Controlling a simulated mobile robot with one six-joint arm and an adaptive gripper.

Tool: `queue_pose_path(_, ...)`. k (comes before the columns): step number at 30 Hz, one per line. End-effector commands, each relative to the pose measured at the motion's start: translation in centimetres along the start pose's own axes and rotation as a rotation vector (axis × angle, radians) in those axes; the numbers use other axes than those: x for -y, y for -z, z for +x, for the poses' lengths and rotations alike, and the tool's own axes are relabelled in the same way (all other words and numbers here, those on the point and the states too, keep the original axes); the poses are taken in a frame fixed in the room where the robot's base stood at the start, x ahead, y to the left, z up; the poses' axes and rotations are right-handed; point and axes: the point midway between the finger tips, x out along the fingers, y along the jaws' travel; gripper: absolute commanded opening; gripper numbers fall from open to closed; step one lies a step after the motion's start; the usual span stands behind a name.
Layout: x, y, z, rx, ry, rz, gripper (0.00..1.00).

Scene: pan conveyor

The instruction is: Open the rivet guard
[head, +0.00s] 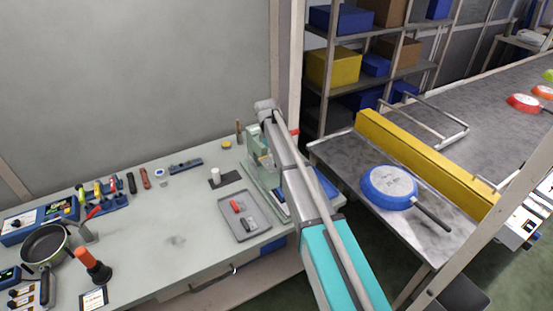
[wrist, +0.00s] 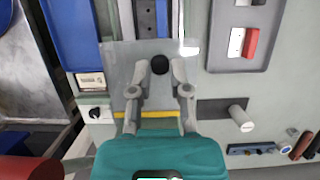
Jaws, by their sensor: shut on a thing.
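The rivet guard (wrist: 125,60) shows in the wrist view as a flat, see-through grey panel with a yellow strip across it. A round black knob (wrist: 160,64) sits on it. My gripper (wrist: 162,70) has its two fingers on either side of the knob and is shut on it. In the head view the pale green riveting machine (head: 253,143) stands at the right end of the workbench. My arm covers part of the machine there, and I cannot clearly see the gripper or how far the guard is open.
A white cylinder (head: 216,174) stands on a dark plate. A blue pan (head: 388,187) rests on the conveyor table at right, by a yellow barrier (head: 425,160). The bench middle is clear.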

Motion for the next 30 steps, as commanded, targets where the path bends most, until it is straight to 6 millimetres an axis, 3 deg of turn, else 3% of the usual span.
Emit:
queue_pose_path(7,0.0,0.2,0.0,-0.005,0.003,-0.001,0.0)
queue_pose_path(8,0.0,0.2,0.0,-0.005,0.003,0.0,0.27)
queue_pose_path(14,-0.2,0.1,0.0,-0.004,0.002,0.001,0.62)
queue_pose_path(22,-0.3,0.1,0.0,-0.003,0.001,0.003,0.62)
queue_pose_path(30,-0.2,-1.4,0.2,-0.007,0.006,0.014,0.12)
